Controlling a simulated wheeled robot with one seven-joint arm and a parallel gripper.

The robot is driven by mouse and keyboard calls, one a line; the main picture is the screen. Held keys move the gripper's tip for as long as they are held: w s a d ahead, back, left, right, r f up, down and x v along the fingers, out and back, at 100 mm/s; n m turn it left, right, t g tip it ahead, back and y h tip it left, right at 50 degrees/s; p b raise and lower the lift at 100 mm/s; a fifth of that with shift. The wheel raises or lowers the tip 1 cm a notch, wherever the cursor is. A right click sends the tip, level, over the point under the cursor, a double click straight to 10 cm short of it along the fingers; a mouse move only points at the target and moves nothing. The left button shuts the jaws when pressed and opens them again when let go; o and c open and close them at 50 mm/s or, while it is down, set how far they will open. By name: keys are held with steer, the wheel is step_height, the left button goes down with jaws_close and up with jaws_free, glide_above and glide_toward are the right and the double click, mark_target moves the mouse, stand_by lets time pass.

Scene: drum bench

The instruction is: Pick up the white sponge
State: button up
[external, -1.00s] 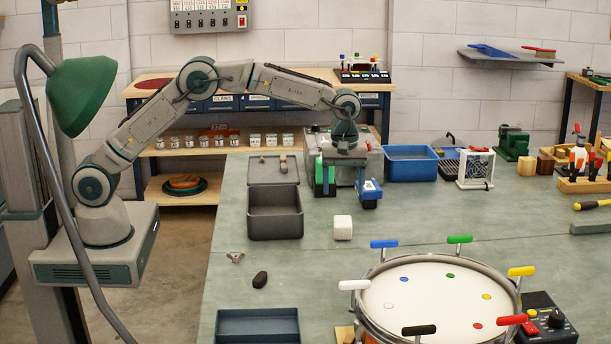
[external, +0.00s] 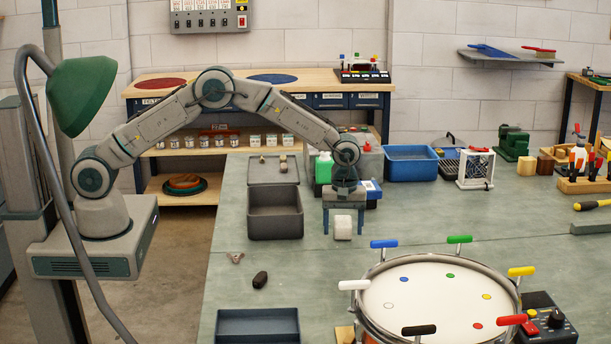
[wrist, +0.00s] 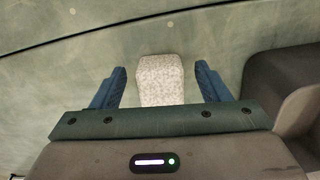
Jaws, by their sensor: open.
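The white sponge (external: 343,228) is a small pale block on the green-grey bench top, right of the dark grey bin. My gripper (external: 343,231) points down at it, with its fingers on either side. In the wrist view the sponge (wrist: 160,80) lies between the two blue fingers of my gripper (wrist: 160,82). A gap shows between each finger and the sponge. The gripper is open and holds nothing. The gripper hides part of the sponge's near end in the wrist view.
A dark grey bin (external: 275,225) stands just left of my gripper. A drum (external: 372,318) with coloured handles stands in front, to the right. A green bottle (external: 323,168) and a blue bin (external: 410,172) are behind. Bench to the sponge's right is clear.

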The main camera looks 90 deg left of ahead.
steer(key=c, duration=1)
steer(key=shift+r, duration=0.1)
steer(key=shift+c, duration=0.2)
